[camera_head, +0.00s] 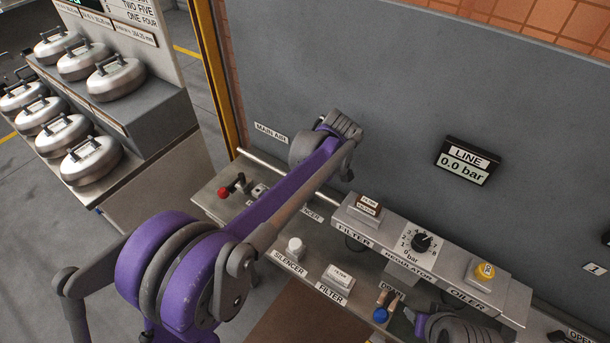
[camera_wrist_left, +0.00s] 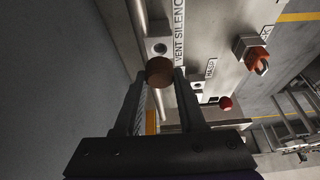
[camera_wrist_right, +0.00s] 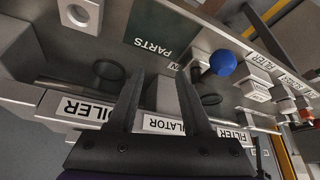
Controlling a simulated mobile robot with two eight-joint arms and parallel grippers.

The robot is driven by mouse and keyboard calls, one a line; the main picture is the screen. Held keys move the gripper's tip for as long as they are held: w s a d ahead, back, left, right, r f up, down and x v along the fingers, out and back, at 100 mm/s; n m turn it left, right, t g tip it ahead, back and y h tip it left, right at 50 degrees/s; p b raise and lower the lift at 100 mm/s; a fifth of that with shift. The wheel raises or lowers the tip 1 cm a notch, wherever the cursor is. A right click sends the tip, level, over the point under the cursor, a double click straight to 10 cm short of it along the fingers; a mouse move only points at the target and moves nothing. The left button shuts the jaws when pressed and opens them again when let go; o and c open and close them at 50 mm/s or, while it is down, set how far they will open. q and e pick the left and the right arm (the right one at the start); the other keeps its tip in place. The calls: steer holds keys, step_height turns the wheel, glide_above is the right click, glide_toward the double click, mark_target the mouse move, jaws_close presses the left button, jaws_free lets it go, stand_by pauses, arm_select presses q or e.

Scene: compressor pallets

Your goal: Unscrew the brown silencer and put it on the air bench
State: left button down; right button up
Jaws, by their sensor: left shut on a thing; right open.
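The brown silencer (camera_wrist_left: 160,71) is a small round piece between the fingertips of my left gripper (camera_wrist_left: 158,76), which is shut on it. Just beyond it is a pale block with a dark round hole (camera_wrist_left: 160,47), beside the label VENT SILENCER. I cannot tell whether the silencer still touches the block. In the head view my left arm hides the silencer and this port. The air bench (camera_head: 268,268) has a white-capped part by a SILENCER label (camera_head: 294,247). My right gripper (camera_wrist_right: 155,84) is open and empty near the regulator label (camera_wrist_right: 178,127).
The FILTER, REGULATOR and OILER unit (camera_head: 450,268) stands raised along the bench. A blue ball knob (camera_head: 380,314) and a spare filter (camera_head: 340,276) are in front. A red knob (camera_head: 224,192) is at the left end. The line display (camera_head: 466,164) reads 0.0 bar.

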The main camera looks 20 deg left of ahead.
arm_select(q)
steer(key=shift+r, duration=0.1)
stand_by(0.3)
steer(key=shift+r+p, duration=0.5)
steer(key=shift+r, duration=0.15)
